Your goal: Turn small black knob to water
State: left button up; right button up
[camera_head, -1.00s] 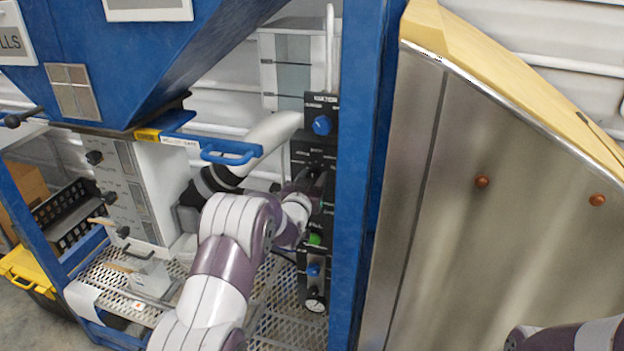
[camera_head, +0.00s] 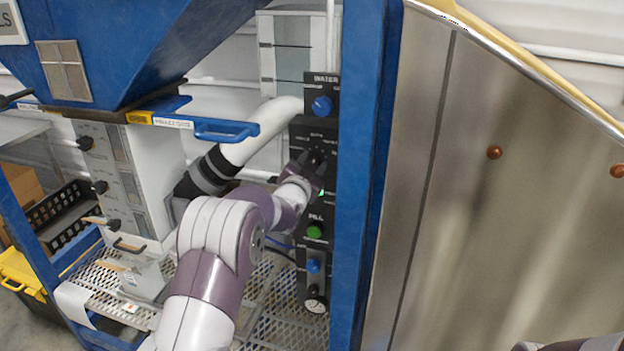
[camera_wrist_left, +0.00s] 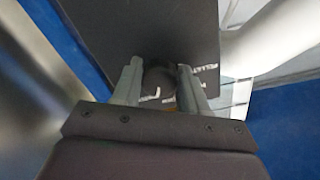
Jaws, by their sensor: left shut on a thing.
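The small black knob (camera_wrist_left: 159,80) is on a black control panel (camera_wrist_left: 150,30) and sits between the two fingers of my left gripper (camera_wrist_left: 160,85) in the left wrist view. The fingers are closed around its sides. In the head view my left gripper (camera_head: 312,170) is at the black panel (camera_head: 312,134), below the blue knob (camera_head: 322,106) under the "WATER" label. There the knob itself is mostly hidden by the gripper, and its pointing direction cannot be told. Part of my right arm (camera_head: 580,343) shows at the bottom right; its gripper is out of view.
A green button (camera_head: 314,231) and a lower blue knob (camera_head: 313,266) are below my left gripper. A blue post (camera_head: 357,180) stands just right of the panel. A blue handle (camera_head: 226,131) and a white pipe (camera_head: 262,132) are to the left. A steel panel (camera_head: 500,230) fills the right.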

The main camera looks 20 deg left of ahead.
pick_arm(q)
jog(key=shift+f+m+b, duration=0.25)
jog(key=shift+m+b, duration=1.15)
jog(key=shift+b, duration=0.15)
jog(key=o, duration=1)
jog(key=shift+s+r, duration=0.1)
jog(key=shift+r, duration=0.1)
jog(key=shift+s, duration=0.1)
jog(key=s+b, duration=0.1)
jog(key=s, duration=0.3)
jog(key=s+b, duration=0.2)
jog(key=s, duration=0.2)
jog(key=s+b, duration=0.1)
jog(key=s, duration=0.3)
jog(key=shift+s+a, duration=0.25)
